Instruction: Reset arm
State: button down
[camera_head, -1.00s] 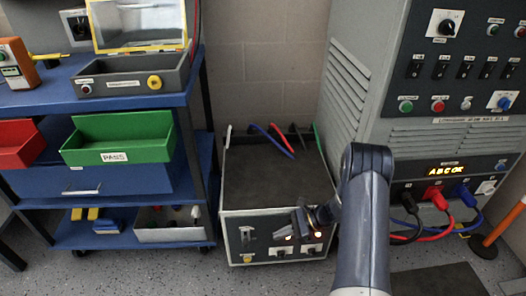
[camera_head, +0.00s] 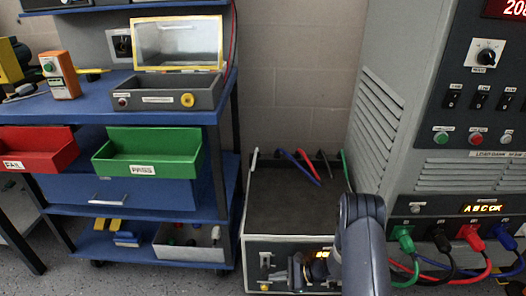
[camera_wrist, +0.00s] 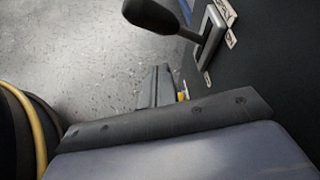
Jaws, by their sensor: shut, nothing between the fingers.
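My gripper (camera_head: 298,272) is in front of the grey transformer box (camera_head: 292,205), at its front panel in the head view. It is partly hidden by my own arm. In the wrist view the narrow grey fingers (camera_wrist: 158,88) are together with nothing between them. A black-knobbed lever (camera_wrist: 152,14) on a dark panel lies beyond the fingertips, apart from them.
A grey test cabinet (camera_head: 440,125) with green, black, red and blue plugs stands at right. A blue cart at left carries a green PASS bin (camera_head: 150,150), a red FAIL bin (camera_head: 35,155) and an open-lidded tester (camera_head: 165,93). Cables lie behind the box.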

jog(key=shift+w+a+f+n+t, duration=0.1)
jog(key=shift+a+f+n+t, duration=0.2)
jog(key=shift+f, duration=0.4)
jog(key=shift+w+a+f+n+t, duration=0.1)
jog(key=shift+f+n+t, duration=0.25)
jog(key=shift+f, duration=0.35)
jog(key=shift+w+a+f+n+t, duration=0.1)
jog(key=shift+a+f+n+t, duration=0.2)
jog(key=shift+f, duration=0.4)
jog(key=shift+d, duration=0.1)
